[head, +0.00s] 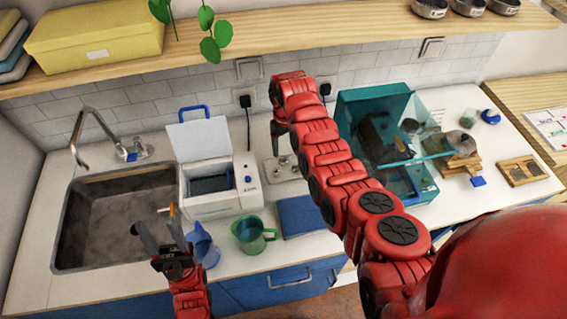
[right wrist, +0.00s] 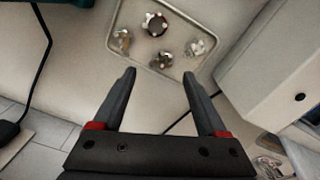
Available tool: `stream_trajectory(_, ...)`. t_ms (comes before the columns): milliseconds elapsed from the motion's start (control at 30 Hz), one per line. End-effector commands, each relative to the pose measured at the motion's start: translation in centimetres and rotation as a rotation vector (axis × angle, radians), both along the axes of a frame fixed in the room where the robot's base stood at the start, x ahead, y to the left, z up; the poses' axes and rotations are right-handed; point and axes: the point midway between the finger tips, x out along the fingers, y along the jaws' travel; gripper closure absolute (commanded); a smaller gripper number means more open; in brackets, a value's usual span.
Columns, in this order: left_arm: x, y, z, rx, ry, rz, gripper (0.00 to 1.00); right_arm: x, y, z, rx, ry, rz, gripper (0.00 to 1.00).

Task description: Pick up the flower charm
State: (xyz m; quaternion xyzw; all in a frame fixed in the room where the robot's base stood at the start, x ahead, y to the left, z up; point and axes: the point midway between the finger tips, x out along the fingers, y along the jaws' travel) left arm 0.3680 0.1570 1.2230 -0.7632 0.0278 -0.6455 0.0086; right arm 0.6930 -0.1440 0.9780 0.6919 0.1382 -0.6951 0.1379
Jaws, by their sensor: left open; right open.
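A shallow tray (right wrist: 112,42) with several small metallic charms is ahead of my right gripper (right wrist: 159,76) in the right wrist view. The charm with a dark centre and pale lobes (right wrist: 156,24) looks most like a flower, but I cannot be sure. A silvery charm (right wrist: 198,47) and another charm (right wrist: 122,40) lie on either side of it. My right gripper is open and empty, its fingertips apart from the charms. In the head view the tray (head: 268,173) is partly hidden by my right arm. My left gripper (head: 160,234) is open near the sink and a blue jug.
A white machine (head: 222,205) with its lid up stands left of the tray. A teal glass-sided case (head: 372,100) stands to the right. A blue jug (head: 205,246), a green jug (head: 252,236) and a blue pad (head: 298,216) are in front. The sink (head: 110,220) is at left.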

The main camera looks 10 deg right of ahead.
Motion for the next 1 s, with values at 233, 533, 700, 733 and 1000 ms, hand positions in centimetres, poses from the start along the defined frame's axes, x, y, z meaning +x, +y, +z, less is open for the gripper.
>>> stream_trajectory(233, 0.0, 0.0, -0.6, 0.0, 0.0, 0.0, 0.5, -0.1, 0.2, -2.2, 0.0, -0.001, 0.0, 0.25)
stream_trajectory(533, 0.0, 0.0, -2.4, 0.0, 0.0, 0.0, 0.5, -0.3, 0.5, -6.3, 0.001, -0.002, -0.001, 0.25)
stream_trajectory(700, 0.0, 0.0, -2.2, 0.0, 0.0, 0.0, 0.5, -0.3, 0.5, -6.1, 0.001, -0.004, -0.001, 0.25)
stream_trajectory(733, 0.0, 0.0, -2.2, 0.0, 0.0, 0.0, 0.5, -0.3, 0.5, -6.1, 0.001, -0.004, -0.001, 0.27)
stream_trajectory(1000, 0.0, 0.0, -2.2, 0.0, 0.0, 0.0, 0.5, -0.3, 0.5, -6.1, 0.001, -0.004, -0.001, 0.75)
